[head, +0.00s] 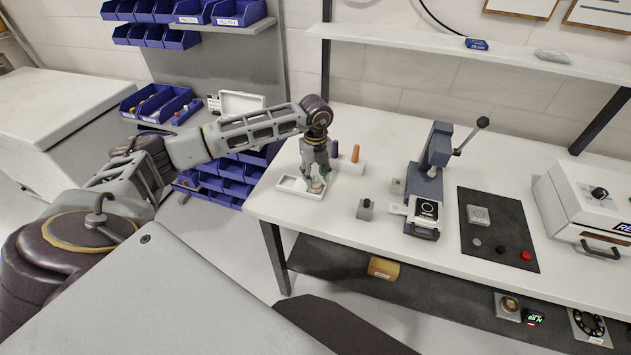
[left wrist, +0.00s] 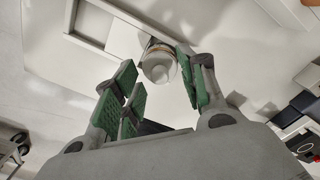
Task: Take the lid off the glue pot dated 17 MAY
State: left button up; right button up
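A small round pot (left wrist: 158,66) with a pale cap and a brownish band stands at the end of a white tray in the left wrist view. In the head view the pot (head: 317,186) is partly hidden by my left gripper (head: 315,177). I cannot read a date on it, nor tell where its lid begins. My left gripper also shows in the left wrist view (left wrist: 156,72), with green-padded fingers spread apart. The pot lies between and just beyond the fingertips, close to the right-hand finger; I cannot tell if they touch. My right gripper is not in view.
The white tray (head: 290,183) lies at the table's left front corner. Behind it a white block (head: 350,167) holds a purple and an orange upright piece. A small grey block (head: 366,209) and a lever press (head: 433,165) stand to the right.

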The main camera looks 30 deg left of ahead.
aim_at(315, 177)
pick_arm(q)
jog(key=c, duration=0.7)
jog(key=shift+c, duration=0.2)
jog(key=shift+r, duration=0.1)
notch_tip(315, 177, up, 10)
jog(key=b, duration=0.1)
jog(key=shift+b, duration=0.4)
